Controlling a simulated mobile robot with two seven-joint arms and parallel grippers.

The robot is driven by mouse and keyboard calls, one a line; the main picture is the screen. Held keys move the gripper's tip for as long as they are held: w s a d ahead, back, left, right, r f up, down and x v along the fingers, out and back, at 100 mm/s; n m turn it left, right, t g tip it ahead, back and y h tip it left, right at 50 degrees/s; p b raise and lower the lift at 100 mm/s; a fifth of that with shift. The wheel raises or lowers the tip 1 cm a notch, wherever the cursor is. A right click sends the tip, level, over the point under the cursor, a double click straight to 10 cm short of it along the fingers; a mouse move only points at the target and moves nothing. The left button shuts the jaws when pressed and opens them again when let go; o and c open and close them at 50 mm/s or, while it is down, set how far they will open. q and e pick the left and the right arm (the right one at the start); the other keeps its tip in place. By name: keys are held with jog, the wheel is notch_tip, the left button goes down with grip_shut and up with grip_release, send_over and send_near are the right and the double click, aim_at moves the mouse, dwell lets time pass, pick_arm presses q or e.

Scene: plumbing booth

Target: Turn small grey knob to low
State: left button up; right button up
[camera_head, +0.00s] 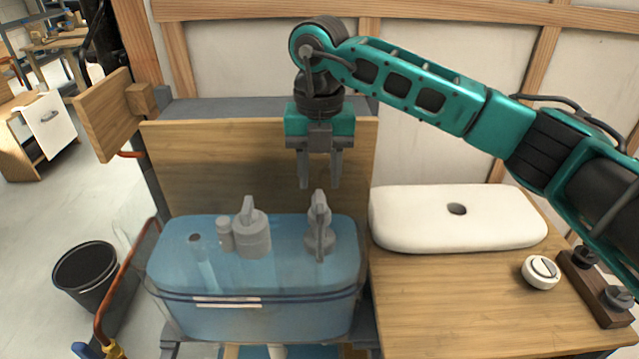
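My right gripper (320,186) points down over the clear blue toilet tank (250,305), its two fingers apart with nothing visible between them. Just below its fingertips is the top of a grey upright fitting (319,240) at the tank's right side; I cannot tell whether they touch. A second grey fitting (253,238) stands left of it, with a small grey cylindrical knob (225,234) on its left side. The gripper is up and to the right of this knob. No low marking is readable. My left gripper is not in view.
A white tank lid (460,218) lies on the wooden bench (430,310) at right. A round white dial (540,271) and a dark wood block (597,290) with grey knobs are near it. A wooden panel (200,160) stands behind the tank. A black bucket (87,275) is on the floor.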

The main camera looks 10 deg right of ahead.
aim_at(320, 193)
notch_tip(320, 193, up, 10)
jog(key=shift+f, duration=0.15)
jog(key=shift+f, duration=0.1)
dwell(0.3)
